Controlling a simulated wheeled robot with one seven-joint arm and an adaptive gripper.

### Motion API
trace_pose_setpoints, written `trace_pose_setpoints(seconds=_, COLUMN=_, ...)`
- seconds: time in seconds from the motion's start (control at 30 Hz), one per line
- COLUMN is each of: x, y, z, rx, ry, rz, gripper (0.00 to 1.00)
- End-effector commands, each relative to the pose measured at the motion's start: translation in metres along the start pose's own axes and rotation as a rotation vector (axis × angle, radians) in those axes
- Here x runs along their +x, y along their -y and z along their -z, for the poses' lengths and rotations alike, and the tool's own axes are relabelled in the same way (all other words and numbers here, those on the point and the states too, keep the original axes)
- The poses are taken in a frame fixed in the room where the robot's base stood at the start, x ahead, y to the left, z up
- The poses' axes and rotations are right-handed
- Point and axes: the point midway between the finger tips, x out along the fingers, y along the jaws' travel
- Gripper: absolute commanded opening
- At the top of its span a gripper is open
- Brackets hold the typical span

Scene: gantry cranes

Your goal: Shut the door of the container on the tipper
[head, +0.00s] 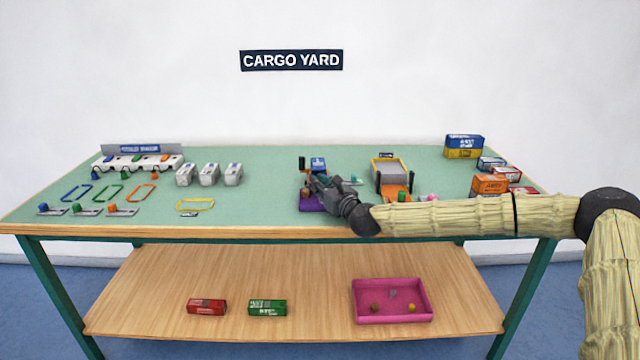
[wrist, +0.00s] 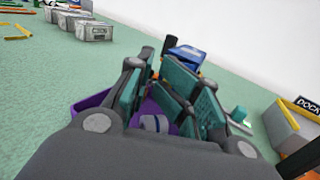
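My gripper (head: 322,181) is low over the tipper area at the middle of the table. In the wrist view its two teal-padded fingers (wrist: 158,75) stand apart, with purple showing between them. A blue container (head: 318,164) is just beyond the fingertips; it also shows in the wrist view (wrist: 187,54). A purple base (head: 311,202), seemingly the tipper's, lies under the gripper, and a dark post (head: 302,163) stands at the container's left. The fingers hide much of the container and tipper. I cannot make out the door or whether the fingers touch it.
A yellow-edged dock (head: 388,166) with an orange ramp (head: 394,192) stands right of the gripper. A small teal-and-white piece (wrist: 239,117) lies between them. White blocks (head: 209,174) stand left. Stacked boxes (head: 463,146) stand right. Table between white blocks and tipper is clear.

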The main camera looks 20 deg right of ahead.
Motion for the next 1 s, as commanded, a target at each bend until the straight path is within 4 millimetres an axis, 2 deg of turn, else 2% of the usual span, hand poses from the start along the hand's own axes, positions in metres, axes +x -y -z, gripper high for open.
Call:
trace_pose_setpoints(seconds=0.13, x=0.007, y=0.0053, z=-0.0004, rx=0.0, ry=0.001, rz=0.008, gripper=0.29)
trace_pose_setpoints(seconds=0.4, x=0.0082, y=0.0045, z=-0.0003, rx=0.0, ry=0.001, rz=0.007, gripper=0.29)
trace_pose_setpoints(seconds=0.57, x=0.0082, y=0.0036, z=0.0, rx=0.0, ry=0.001, rz=0.006, gripper=0.01)
trace_pose_setpoints(seconds=0.6, x=0.0082, y=0.0033, z=0.0, rx=0.0, ry=0.0, rz=0.005, gripper=0.0)
trace_pose_setpoints(seconds=0.67, x=0.0083, y=0.003, z=0.0001, rx=0.0, ry=0.0, rz=0.005, gripper=0.0)
trace_pose_setpoints(seconds=0.7, x=0.0083, y=0.0028, z=0.0001, rx=0.0, ry=0.0, rz=0.005, gripper=0.23)
trace_pose_setpoints(seconds=0.73, x=0.0083, y=0.0028, z=0.0001, rx=0.0, ry=0.0, rz=0.005, gripper=0.29)
trace_pose_setpoints(seconds=1.0, x=0.0081, y=0.0024, z=0.0003, rx=0.0, ry=0.0, rz=0.004, gripper=0.29)
